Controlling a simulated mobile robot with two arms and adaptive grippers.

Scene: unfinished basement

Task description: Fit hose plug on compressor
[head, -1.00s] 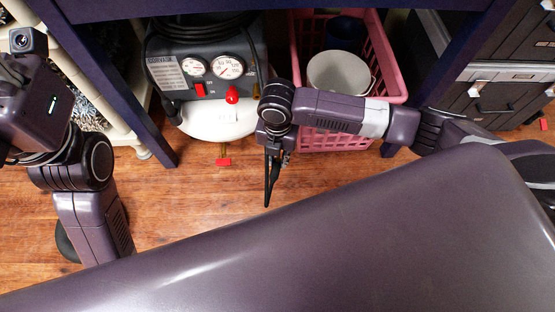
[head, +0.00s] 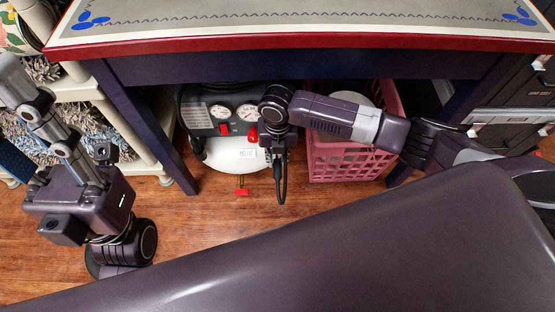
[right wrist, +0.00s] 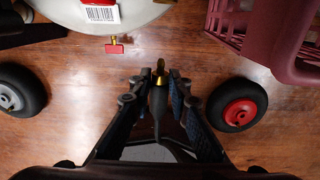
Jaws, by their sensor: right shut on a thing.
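The compressor (head: 213,112) stands on the floor under the table, with two gauges, a red switch, a red knob (head: 252,136) and a white tank (head: 228,155). Its tank also shows at the top of the right wrist view (right wrist: 70,12). My right gripper (right wrist: 160,92) is shut on the hose plug (right wrist: 158,98), a dark body with a brass tip pointing away from the gripper. In the head view this gripper (head: 280,180) hangs in front of the compressor's right side, apart from it. My left gripper (head: 30,120) is at the left, partly cut off; its opening is unclear.
A pink basket (head: 345,160) with a white bucket stands right of the compressor. The table edge (head: 300,42) and its legs frame the space. A shelf (head: 115,130) is at left, drawers (head: 505,120) at right. A red drain valve (right wrist: 115,47) sticks out below the tank. Two wheels (right wrist: 238,108) flank the gripper.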

